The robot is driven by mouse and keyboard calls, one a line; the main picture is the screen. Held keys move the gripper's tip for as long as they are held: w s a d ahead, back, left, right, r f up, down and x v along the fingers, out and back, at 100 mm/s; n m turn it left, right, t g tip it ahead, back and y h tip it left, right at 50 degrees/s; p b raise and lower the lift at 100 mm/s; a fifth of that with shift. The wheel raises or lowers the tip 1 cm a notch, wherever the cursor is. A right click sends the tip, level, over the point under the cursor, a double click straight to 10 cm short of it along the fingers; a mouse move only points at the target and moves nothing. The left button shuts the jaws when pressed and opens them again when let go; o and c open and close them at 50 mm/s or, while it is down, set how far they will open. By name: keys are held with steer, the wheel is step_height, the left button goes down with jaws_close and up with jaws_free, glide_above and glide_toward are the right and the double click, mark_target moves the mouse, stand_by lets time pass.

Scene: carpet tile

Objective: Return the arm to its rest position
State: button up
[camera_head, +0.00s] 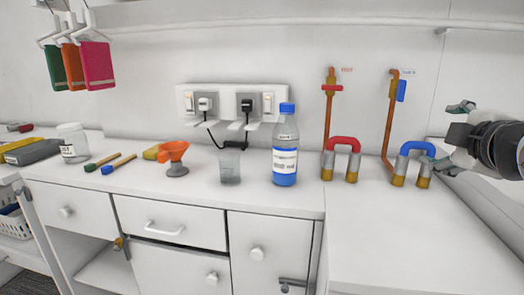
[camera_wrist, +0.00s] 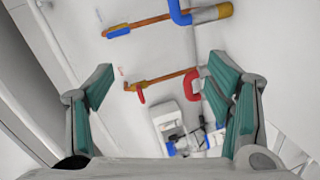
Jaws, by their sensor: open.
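My gripper (camera_head: 453,137) is at the right edge of the head view, above the right part of the counter and just right of the blue-handled pipe. It also shows in the wrist view (camera_wrist: 165,95), with its two green-padded fingers spread wide and nothing between them. The blue bend (camera_head: 416,148) stands near the fingers in the head view; I cannot tell the exact gap. Part of my arm shows at the right edge, and the rest of it is out of view.
A red bend (camera_head: 343,142) joins two short pipes. The counter's right front part is bare. Wall sockets (camera_head: 228,103) hold two plugs.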

steer(key=s+a+f+m+g, duration=0.2)
steer(key=s+f, duration=0.2)
steer(key=s+a+f+m+g+y, duration=0.1)
steer(key=s+a+f+m+g, duration=0.1)
steer(key=s+f+m+g, duration=0.1)
steer(key=s+a+f+m+g, duration=0.2)
steer(key=s+a+f, duration=0.1)
steer(key=s+f, duration=0.2)
steer(key=shift+s+m+y, duration=0.15)
steer(key=shift+m+y, duration=0.15)
steer(key=shift+y, duration=0.1)
steer(key=s+a+f+m+g+y, duration=0.1)
steer(key=s+a+f+m+g, duration=0.2)
steer(key=s, duration=0.5)
steer(key=s+a+f+m+g, duration=0.2)
steer(key=s+a+g, duration=0.15)
steer(key=s, duration=0.45)
step_height(320, 180, up, 18)
steer(key=t+p, duration=0.2)
steer(key=p, duration=1.5)
steer(key=shift+s+a+t+y, duration=0.15)
steer(key=shift+s+t+y, duration=0.1)
steer(key=shift+t+y, duration=0.1)
steer(key=shift+r, duration=0.1)
